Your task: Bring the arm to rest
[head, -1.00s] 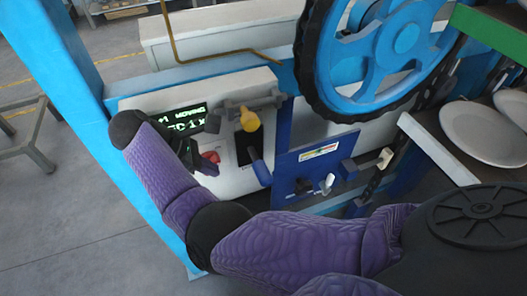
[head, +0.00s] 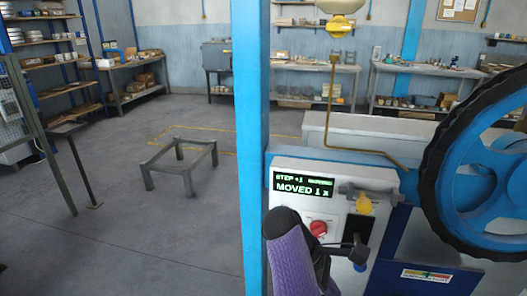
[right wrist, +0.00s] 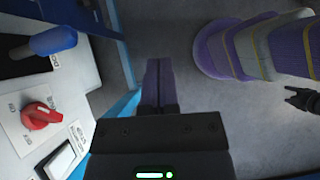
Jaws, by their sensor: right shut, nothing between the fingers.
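My right arm rises from the bottom centre of the head view, purple with a dark wrist. Its dark gripper (head: 350,250) is in front of the control panel (head: 290,215), partly hidden by the arm. In the right wrist view the purple fingers (right wrist: 160,85) are together and empty. The red knob (right wrist: 38,116) and blue lever (right wrist: 52,41) are left of them, apart from them. A dark gripper-like part, which seems to be my left gripper (right wrist: 303,102), shows at the right edge; its jaw state is unclear. My left gripper is outside the head view.
The panel's screen (head: 303,185) reads "MOVED 1 x". A blue post (head: 251,130) stands close left of my arm. A large blue wheel with a black rim (head: 432,185) is at the right. A low grey stand (head: 180,157) stands on open floor at left.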

